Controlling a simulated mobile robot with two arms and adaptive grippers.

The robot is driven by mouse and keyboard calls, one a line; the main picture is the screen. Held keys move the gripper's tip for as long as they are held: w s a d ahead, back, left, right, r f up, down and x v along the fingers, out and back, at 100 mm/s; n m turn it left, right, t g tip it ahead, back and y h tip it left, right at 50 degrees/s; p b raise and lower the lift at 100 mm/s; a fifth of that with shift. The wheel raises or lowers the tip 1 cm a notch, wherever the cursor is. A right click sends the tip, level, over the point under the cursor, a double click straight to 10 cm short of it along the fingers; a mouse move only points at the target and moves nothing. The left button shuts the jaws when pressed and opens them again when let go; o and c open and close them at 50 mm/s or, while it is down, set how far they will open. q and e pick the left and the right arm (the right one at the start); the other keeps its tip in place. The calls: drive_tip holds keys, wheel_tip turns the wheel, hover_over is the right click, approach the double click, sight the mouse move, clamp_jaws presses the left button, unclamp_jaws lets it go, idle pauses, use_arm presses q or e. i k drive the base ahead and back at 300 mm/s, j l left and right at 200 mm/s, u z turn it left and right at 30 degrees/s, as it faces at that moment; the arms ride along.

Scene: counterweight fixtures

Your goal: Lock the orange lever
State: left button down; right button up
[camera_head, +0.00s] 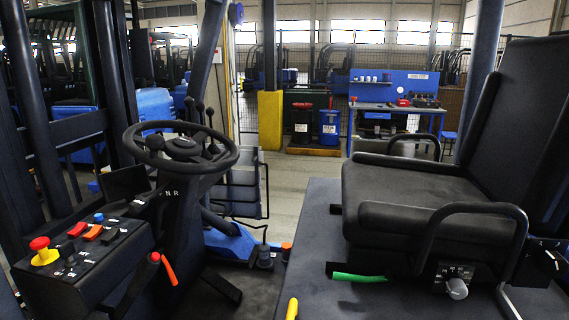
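An orange lever (168,270) shows low in the left part of the head view, beside the control console and below the steering wheel. It is a short curved handle slanting down to the right. I cannot tell from this view whether the lever is locked. Neither of my grippers is in view.
The console (92,285) carries a red-and-yellow stop button (42,250) and several coloured switches. The steering wheel (180,148) stands above the lever. A black seat (420,195) with a green handle (358,277) is at right. A yellow handle (291,308) shows at the bottom edge.

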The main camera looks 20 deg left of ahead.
sight(161, 250)
drive_tip(key=k+j+u, duration=0.1)
drive_tip(key=u, duration=1.3)
